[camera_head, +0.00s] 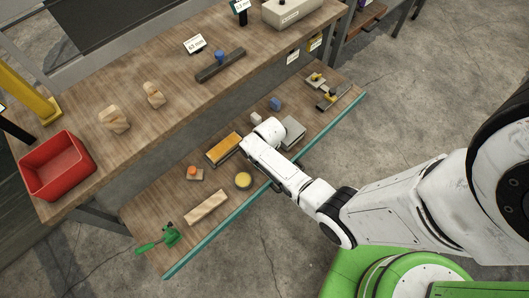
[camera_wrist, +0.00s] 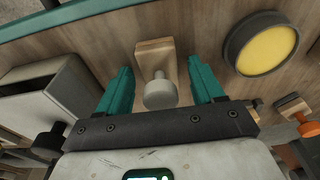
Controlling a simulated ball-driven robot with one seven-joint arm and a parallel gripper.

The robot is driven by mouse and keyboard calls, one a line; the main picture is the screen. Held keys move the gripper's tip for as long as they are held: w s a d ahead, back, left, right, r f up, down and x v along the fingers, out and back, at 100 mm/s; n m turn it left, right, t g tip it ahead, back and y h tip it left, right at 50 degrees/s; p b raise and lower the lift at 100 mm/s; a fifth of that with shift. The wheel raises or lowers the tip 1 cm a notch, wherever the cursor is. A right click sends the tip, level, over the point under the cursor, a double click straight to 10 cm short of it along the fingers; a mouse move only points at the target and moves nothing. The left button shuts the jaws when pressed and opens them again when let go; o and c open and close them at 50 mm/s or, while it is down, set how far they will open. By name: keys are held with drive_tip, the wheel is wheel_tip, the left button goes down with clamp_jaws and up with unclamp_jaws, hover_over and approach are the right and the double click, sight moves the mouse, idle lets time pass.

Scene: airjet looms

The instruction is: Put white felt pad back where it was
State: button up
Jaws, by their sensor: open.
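The white felt pad (camera_wrist: 155,54) appears to be the small wooden block with a pale grey-white knob in the wrist view; its underside is hidden. It rests on a wooden surface near a teal edge strip. My gripper (camera_wrist: 160,78) is open, with one teal finger on each side of the block and knob. The fingers look apart from it, and I cannot tell their height above the surface. In the head view my white arm hides the gripper and this block. A small whitish thing (camera_head: 256,118) beside my wrist is too small to identify.
A yellow round tin (camera_wrist: 262,48) lies right of the fingers, and a grey box (camera_wrist: 25,100) lies left. The lower shelf also holds an orange brush (camera_head: 223,149), an orange-knobbed block (camera_head: 194,174), a pale wooden bar (camera_head: 206,207) and a green tool (camera_head: 160,241). A red bin (camera_head: 58,165) stands above.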

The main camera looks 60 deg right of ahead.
wheel_tip(320, 180, up, 12)
drive_tip(key=s+p, duration=0.1)
drive_tip(key=p, duration=0.2)
drive_tip(key=s+a+r+n, duration=0.2)
drive_tip(key=s+a+r, duration=0.9)
drive_tip(key=s+r, duration=0.1)
drive_tip(key=shift+s+a+r+n, duration=0.2)
drive_tip(key=shift+s+r+n, duration=0.2)
drive_tip(key=shift+r, duration=0.15)
idle(0.3)
